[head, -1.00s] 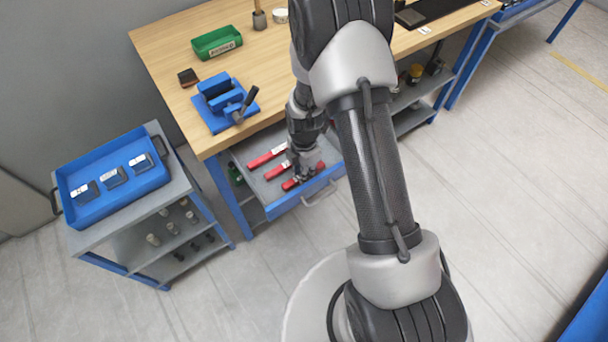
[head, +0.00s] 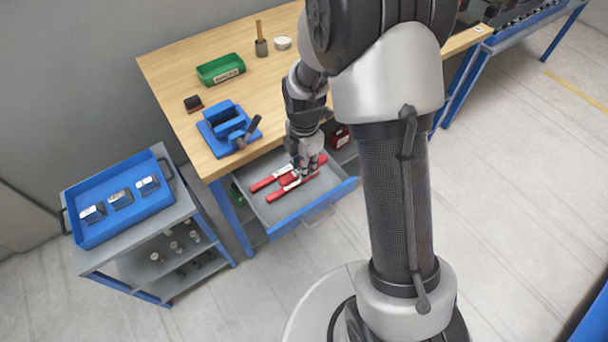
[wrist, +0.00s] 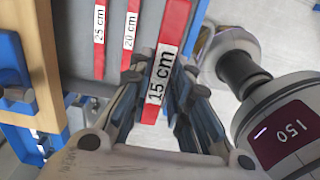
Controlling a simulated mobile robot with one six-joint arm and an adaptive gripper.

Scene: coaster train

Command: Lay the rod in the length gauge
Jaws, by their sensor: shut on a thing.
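My gripper (head: 304,172) is over the open grey drawer. In the wrist view, its fingers (wrist: 160,95) are shut on a red bar labelled 15 cm (wrist: 166,60). That bar looks larger than the others and overlaps the drawer edge in the wrist view. Two more red bars lie side by side in the drawer, labelled 25 cm (wrist: 99,40) and 20 cm (wrist: 130,28). In the head view the red bars (head: 262,184) are partly covered by my gripper. I cannot make out a separate rod or tell which piece is the length gauge.
The drawer (head: 296,214) stands pulled out under the wooden bench (head: 180,70). A blue fixture with a dark handle (head: 228,127) and a green bin (head: 220,69) are on the bench. A blue tray (head: 118,226) with labelled items tops a cart at left.

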